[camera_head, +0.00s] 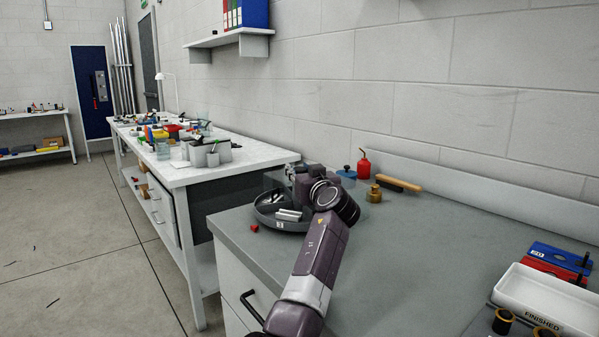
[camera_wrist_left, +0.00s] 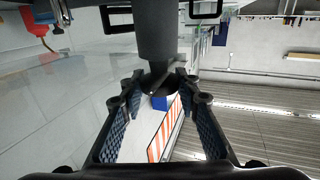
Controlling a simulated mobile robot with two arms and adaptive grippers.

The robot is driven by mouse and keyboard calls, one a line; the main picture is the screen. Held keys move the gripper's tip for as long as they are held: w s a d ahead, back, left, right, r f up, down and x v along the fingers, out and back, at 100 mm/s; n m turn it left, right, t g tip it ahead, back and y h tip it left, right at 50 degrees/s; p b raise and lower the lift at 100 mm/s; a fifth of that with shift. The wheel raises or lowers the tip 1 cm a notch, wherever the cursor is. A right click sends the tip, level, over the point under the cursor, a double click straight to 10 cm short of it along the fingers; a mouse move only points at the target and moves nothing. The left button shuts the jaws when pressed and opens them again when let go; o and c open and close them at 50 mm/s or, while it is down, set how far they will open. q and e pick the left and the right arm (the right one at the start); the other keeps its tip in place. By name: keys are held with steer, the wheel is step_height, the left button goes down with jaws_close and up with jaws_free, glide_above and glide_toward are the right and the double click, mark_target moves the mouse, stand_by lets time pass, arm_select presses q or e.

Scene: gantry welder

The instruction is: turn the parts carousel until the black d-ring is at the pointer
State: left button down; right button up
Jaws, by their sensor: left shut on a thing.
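The parts carousel (camera_head: 266,219) is a dark grey round tray on the near bench, with light metal parts (camera_head: 289,214) in the compartment facing me and a small white label on its rim. My left gripper (camera_head: 299,174) is at the carousel's middle, partly hidden by my own wrist. In the left wrist view its fingers (camera_wrist_left: 158,82) are shut on the end of a dark grey post (camera_wrist_left: 168,35), seemingly the carousel's central knob. A small red piece (camera_head: 254,228) on the bench beside the rim may be the pointer. I cannot make out the black d-ring. My right gripper is not in view.
Behind the carousel stand a blue-topped container (camera_head: 346,172), a red oil can (camera_head: 364,165), a brass piece (camera_head: 374,194) and a wooden-handled brush (camera_head: 399,183). A white tray (camera_head: 547,300) is at the right. The bench middle is clear. A cluttered table (camera_head: 250,157) stands beyond.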

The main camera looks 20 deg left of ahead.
arm_select(q)
steer(key=shift+f, duration=0.15)
steer(key=c, duration=1.4)
jaws_free()
steer(key=shift+s+d, duration=0.1)
steer(key=shift+s, duration=0.05)
steer(key=shift+v, duration=3.65)
